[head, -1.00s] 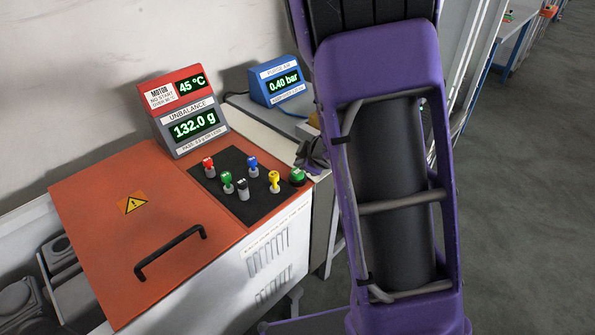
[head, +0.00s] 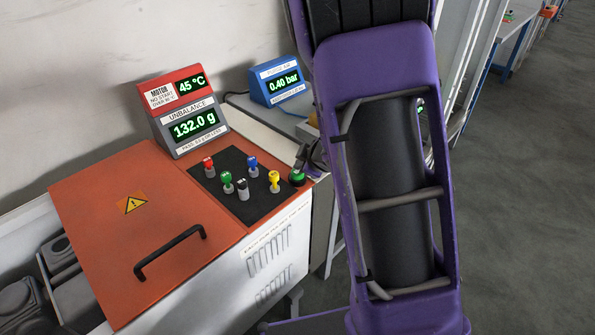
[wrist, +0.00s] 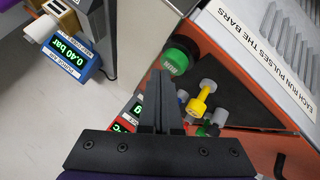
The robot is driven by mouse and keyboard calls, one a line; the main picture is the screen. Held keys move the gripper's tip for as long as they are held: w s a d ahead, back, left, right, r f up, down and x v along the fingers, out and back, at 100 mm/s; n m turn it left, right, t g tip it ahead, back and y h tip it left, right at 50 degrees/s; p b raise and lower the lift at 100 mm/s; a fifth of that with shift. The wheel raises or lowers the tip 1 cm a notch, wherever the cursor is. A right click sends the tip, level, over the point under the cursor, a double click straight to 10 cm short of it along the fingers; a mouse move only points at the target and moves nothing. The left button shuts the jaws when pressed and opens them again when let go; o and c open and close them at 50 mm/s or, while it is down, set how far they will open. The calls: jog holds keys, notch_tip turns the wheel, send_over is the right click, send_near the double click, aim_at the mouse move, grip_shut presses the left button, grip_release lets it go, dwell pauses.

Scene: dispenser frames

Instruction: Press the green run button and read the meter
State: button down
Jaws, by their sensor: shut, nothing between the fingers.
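The green run button (head: 297,177) sits at the right corner of the black panel. The unbalance meter (head: 195,127) reads 132.0 g in green digits. Above it, the red motor display (head: 191,85) reads 45 °C. The small print on both is hard to read.
An orange lid (head: 110,245) with a black handle lies left. A blue purge air gauge (head: 281,84) reads 0.40 bar behind.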

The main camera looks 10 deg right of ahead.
jog(key=shift+f, duration=0.5)
dwell(0.3)
jog(key=shift+r, duration=0.1)
jog(key=shift+r+p, duration=0.8)
notch_tip(320, 180, up, 5)
jog(key=p, duration=0.4)
jog(key=shift+r+p, duration=0.1)
jog(key=shift+p, duration=0.25)
dwell(0.5)
